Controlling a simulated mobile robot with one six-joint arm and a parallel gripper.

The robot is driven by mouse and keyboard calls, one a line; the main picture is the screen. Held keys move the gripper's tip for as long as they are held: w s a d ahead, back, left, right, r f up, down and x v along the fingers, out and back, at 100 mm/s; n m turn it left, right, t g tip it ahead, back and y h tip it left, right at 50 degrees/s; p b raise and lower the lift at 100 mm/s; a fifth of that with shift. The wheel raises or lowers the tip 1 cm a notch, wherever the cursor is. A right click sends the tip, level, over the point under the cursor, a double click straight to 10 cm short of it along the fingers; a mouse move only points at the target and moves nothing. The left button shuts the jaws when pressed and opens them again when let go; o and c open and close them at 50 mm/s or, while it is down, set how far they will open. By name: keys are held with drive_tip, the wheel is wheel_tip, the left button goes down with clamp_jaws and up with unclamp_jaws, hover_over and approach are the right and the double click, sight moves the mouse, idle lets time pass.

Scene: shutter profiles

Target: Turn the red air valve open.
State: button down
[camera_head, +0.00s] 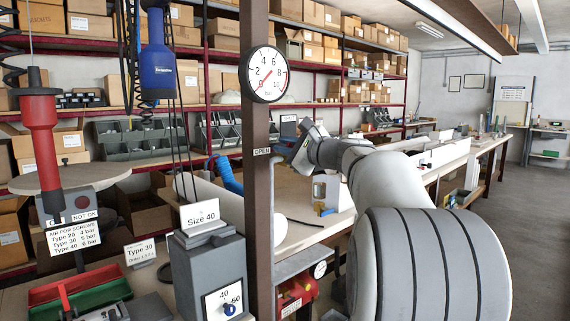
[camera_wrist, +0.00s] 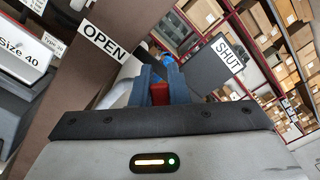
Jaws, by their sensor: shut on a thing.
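In the wrist view my gripper (camera_wrist: 160,78) is shut on a small red part, the red air valve (camera_wrist: 159,94), which shows between its dark blue fingers. Most of the valve is hidden by the fingers. An OPEN label (camera_wrist: 102,42) lies to the left of the fingers and a SHUT label (camera_wrist: 228,57) to the right. In the head view my gripper is beside the brown post, right of the OPEN label (camera_head: 262,151); the valve is hidden there. The round pressure gauge (camera_head: 268,73) is on the post above, its red needle pointing to the lower left.
The brown post (camera_head: 258,220) stands close to my gripper. A blue hose (camera_head: 225,173) runs behind it. A grey Size 40 box (camera_head: 207,265) stands left of the post. Red (camera_head: 42,125) and blue (camera_head: 157,65) tools hang at the left. Open floor lies at the right.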

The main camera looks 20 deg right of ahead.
drive_tip(key=f+n+b, duration=0.1)
drive_tip(key=n+b, duration=0.1)
drive_tip(key=b, duration=0.1)
drive_tip(key=a+f+n+b, duration=0.1)
drive_tip(key=f+n+b, duration=0.1)
drive_tip(key=b, duration=0.2)
drive_tip(key=shift+s+a+f+n, duration=0.15)
drive_tip(key=shift+s+n, duration=0.05)
drive_tip(key=shift+n, duration=0.1)
drive_tip(key=n+b, duration=0.1)
drive_tip(key=b, duration=0.1)
drive_tip(key=f+n+b, duration=0.1)
drive_tip(key=n+b, duration=0.1)
drive_tip(key=shift+a+f+n+b, duration=0.2)
drive_tip(key=shift+n+b, duration=0.1)
drive_tip(key=shift+b, duration=0.1)
drive_tip(key=c, duration=1.4)
unclamp_jaws()
drive_tip(key=shift+s+r, duration=0.1)
drive_tip(key=shift+s+d, duration=0.1)
drive_tip(key=v, duration=0.7)
drive_tip(key=shift+s, duration=0.3)
drive_tip(key=shift+d+r, duration=0.1)
